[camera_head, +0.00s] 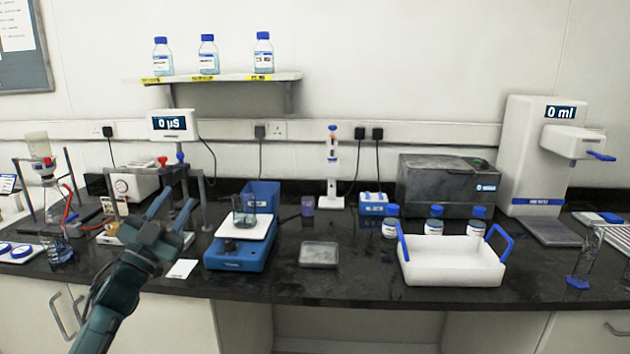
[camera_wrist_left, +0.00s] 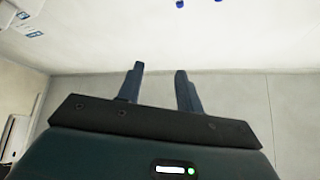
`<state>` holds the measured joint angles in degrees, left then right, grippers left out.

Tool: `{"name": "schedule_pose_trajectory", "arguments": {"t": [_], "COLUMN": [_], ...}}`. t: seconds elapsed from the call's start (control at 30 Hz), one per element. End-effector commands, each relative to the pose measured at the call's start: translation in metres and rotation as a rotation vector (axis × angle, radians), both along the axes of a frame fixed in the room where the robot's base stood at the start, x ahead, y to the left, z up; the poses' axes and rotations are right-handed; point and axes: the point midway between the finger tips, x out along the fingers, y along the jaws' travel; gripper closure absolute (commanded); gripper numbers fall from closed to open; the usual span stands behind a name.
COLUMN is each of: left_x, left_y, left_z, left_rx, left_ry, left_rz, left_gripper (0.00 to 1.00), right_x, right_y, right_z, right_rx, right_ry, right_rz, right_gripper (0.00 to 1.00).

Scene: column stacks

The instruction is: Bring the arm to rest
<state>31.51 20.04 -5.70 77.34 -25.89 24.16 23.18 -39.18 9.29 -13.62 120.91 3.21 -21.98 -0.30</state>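My left gripper (camera_head: 172,210) is raised over the left part of the black bench in the head view, its fingers apart with nothing between them. In the left wrist view the two fingers of the left gripper (camera_wrist_left: 160,88) stand apart against a pale wall, and the gap is empty. In the head view the left arm hides part of the bench's front edge. My right gripper does not show in either view.
The black bench (camera_head: 330,290) holds a blue-based balance (camera_head: 235,256) with a beaker, a white tray with blue handles (camera_head: 450,270), a grey box (camera_head: 430,185) and a dispenser (camera_head: 535,150). A glassware stand (camera_head: 45,185) is at left. A wall shelf (camera_head: 235,79) holds bottles.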

Motion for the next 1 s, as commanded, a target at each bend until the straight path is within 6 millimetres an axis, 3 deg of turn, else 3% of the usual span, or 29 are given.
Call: {"name": "schedule_pose_trajectory", "arguments": {"t": [0.1,0.2,0.47,0.5,0.77,0.87,1.0], "left_x": [0.023,0.034,0.039,0.029,-0.037,-0.079,-0.158], "left_y": [0.038,0.059,0.081,0.069,0.014,-0.013,-0.056], "left_z": [-0.024,-0.049,-0.121,-0.142,-0.237,-0.279,-0.333], "left_rx": [-0.084,-0.121,-0.146,-0.135,-0.107,-0.102,-0.117], "left_ry": [0.171,0.316,0.688,0.705,0.833,0.902,1.019], "left_rz": [0.188,0.292,0.418,0.401,0.315,0.272,0.199], "left_gripper": [0.64,0.64,0.64,0.64,0.64,0.64,0.64], "right_x": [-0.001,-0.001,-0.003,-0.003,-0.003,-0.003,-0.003], "right_y": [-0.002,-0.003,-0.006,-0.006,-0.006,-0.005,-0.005], "right_z": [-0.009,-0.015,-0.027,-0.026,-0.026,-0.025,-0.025], "right_rx": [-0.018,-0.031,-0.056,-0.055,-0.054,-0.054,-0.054], "right_ry": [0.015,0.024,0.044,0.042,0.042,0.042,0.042], "right_rz": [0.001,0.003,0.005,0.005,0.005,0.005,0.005], "right_gripper": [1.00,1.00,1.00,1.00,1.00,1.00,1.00]}}
